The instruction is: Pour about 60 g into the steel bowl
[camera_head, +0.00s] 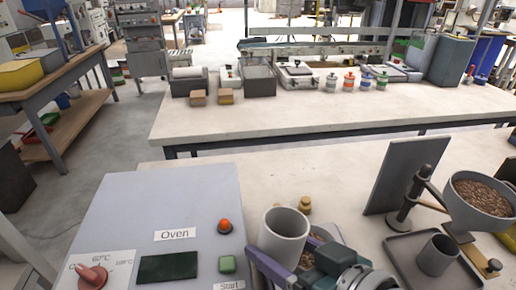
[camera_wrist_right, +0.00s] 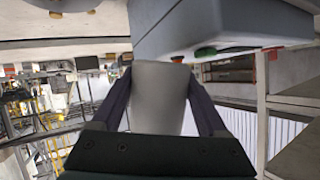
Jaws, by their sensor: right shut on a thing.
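My right gripper (camera_head: 282,262) is at the bottom middle of the head view, its purple fingers shut around a grey cup (camera_head: 287,226). The cup's mouth faces up and I see no pellets in the visible part of its inside. In the right wrist view the cup (camera_wrist_right: 158,98) sits between the two fingers. Just right of the cup, brown pellets (camera_head: 309,256) show in a container largely hidden by the cup and gripper; I cannot tell whether it is the steel bowl. A hopper (camera_head: 463,216) full of brown pellets hangs on a stand at the right. My left gripper is out of view.
The oven box (camera_head: 130,215) stands at left, close to the cup. A smaller grey cup (camera_head: 437,256) stands in a dark tray (camera_head: 405,250) under the hopper. A dark upright panel (camera_head: 388,176) stands behind. A brass knob-shaped piece (camera_head: 305,205) is behind the held cup.

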